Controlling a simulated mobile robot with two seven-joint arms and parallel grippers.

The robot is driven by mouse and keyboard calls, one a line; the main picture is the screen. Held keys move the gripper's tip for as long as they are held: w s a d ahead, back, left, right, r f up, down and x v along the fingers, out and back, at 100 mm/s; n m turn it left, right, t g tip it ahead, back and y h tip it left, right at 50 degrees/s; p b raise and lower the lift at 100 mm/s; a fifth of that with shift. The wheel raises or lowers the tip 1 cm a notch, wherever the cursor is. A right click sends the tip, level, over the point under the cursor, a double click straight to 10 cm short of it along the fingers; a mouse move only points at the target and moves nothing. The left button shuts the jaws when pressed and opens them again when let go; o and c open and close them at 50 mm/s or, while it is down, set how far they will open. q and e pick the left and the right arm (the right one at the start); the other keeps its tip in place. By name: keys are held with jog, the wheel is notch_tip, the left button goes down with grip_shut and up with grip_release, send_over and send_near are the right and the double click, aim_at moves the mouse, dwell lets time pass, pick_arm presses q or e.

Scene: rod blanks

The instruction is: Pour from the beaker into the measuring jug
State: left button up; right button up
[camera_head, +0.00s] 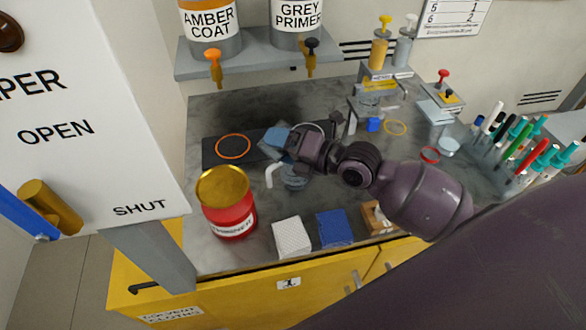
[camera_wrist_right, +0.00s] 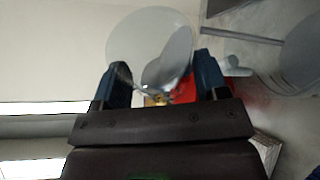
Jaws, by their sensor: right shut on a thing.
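My right gripper (camera_head: 276,142) is above the middle of the bench, with its arm coming in from the right. In the right wrist view its blue fingers (camera_wrist_right: 164,84) are shut on the clear beaker (camera_wrist_right: 135,45), which shows as a pale see-through round between them. In the head view the beaker is mostly hidden by the gripper, and its tilt and contents cannot be told. A clear vessel, apparently the measuring jug (camera_head: 294,181), stands on the bench just below the gripper, with a white handle at its left. The gripper partly covers it. My left gripper is not in view.
A red tin (camera_head: 231,215) with a yellow lid stands front left of the jug. A white block (camera_head: 292,239) and a blue block (camera_head: 333,229) lie at the front edge. An orange ring (camera_head: 233,147) lies behind. A pen rack (camera_head: 510,150) stands at right.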

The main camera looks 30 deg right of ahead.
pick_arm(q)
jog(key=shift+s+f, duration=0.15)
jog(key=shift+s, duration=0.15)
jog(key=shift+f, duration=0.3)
pick_arm(e)
jog(key=shift+f, duration=0.1)
pick_arm(q)
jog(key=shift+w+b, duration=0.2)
jog(key=shift+b, duration=0.1)
pick_arm(e)
jog(key=shift+m, duration=0.3)
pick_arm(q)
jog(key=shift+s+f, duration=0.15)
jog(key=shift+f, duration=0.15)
pick_arm(e)
jog(key=shift+y, duration=0.3)
pick_arm(q)
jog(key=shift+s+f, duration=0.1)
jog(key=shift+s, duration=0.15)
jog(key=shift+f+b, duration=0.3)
jog(key=shift+b, duration=0.15)
pick_arm(e)
jog(key=shift+d+f+m, duration=0.1)
jog(key=shift+f+m, duration=0.05)
jog(key=shift+m, duration=0.35)
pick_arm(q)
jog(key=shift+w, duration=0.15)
